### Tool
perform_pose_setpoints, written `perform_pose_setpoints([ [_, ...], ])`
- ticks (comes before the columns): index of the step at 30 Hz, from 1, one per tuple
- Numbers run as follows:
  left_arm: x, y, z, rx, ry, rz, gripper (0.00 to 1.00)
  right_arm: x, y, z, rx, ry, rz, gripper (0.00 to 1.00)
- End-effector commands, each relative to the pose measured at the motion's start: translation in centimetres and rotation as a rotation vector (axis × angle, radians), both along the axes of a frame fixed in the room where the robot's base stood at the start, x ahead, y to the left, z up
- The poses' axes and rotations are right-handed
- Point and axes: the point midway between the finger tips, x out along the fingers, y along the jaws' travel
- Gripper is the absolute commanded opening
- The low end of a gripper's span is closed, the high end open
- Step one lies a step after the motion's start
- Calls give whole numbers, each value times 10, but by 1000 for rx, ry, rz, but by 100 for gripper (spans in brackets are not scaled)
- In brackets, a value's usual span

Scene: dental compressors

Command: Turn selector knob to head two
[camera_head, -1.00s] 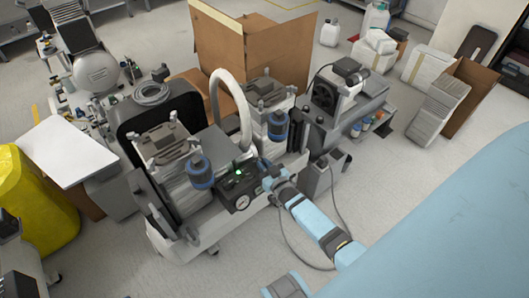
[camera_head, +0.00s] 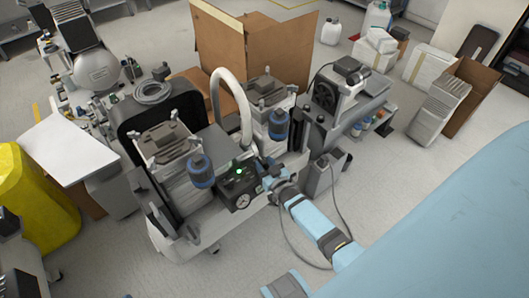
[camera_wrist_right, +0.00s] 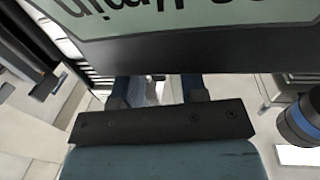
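The compressor unit (camera_head: 178,225) stands in the middle of the head view, with two ribbed heads and blue filter bowls. Its dark control panel (camera_head: 228,187) faces front, with a green light and a round gauge (camera_head: 243,201). I cannot make out the selector knob; my right gripper covers the panel's right side. My right gripper (camera_head: 266,174) is at that right end, close to or touching it. In the right wrist view its two fingers stand apart, their tips hidden behind a dark panel edge (camera_wrist_right: 200,60) with upside-down lettering. My left gripper is not in view.
A white curved hose (camera_head: 231,95) arches over the unit. A blue filter bowl (camera_wrist_right: 300,122) is close on the right in the wrist view. A second machine (camera_head: 340,95) stands to the right, a large cardboard box (camera_head: 240,50) behind. Floor at front is mostly clear.

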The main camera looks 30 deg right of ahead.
Motion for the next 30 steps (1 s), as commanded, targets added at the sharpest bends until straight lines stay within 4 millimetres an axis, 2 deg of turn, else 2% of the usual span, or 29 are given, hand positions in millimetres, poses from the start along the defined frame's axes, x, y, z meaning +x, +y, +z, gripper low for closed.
perform_pose_setpoints([
  [5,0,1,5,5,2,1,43,-24,2,1,0,3,0,39],
  [12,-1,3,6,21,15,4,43,-80,5,1,0,4,0,39],
  [18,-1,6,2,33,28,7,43,-117,7,1,1,2,0,39],
  [24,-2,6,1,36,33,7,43,-135,8,0,0,1,0,39],
  [30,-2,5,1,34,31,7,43,-137,8,0,0,0,0,39],
])
